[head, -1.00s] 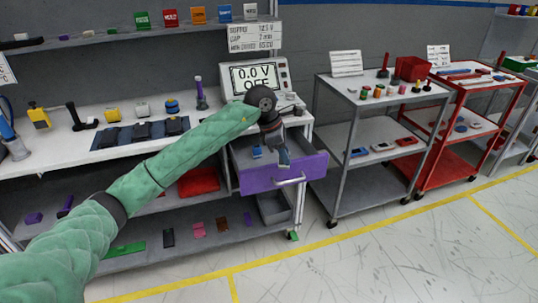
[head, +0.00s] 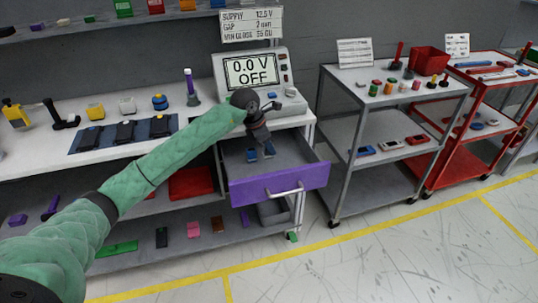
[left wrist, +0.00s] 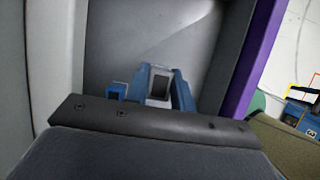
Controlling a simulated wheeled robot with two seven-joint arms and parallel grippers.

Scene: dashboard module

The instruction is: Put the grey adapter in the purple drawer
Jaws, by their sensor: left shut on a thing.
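The purple drawer (head: 278,184) is open below the bench top, its grey inside showing; its purple front edge also shows in the wrist view (left wrist: 254,55). My left gripper (head: 269,151) is over the drawer, fingers pointing down. In the left wrist view its blue fingers (left wrist: 162,92) are shut on the grey adapter (left wrist: 160,82), a small grey piece with a dark opening. The adapter is hard to make out in the head view. I cannot tell whether it touches the drawer floor. My right gripper is not in view.
A small blue object (head: 251,156) lies in the drawer, left of my fingers; it also shows in the wrist view (left wrist: 117,91). The power supply (head: 252,76) stands on the bench above. A grey cart (head: 385,125) stands to the right.

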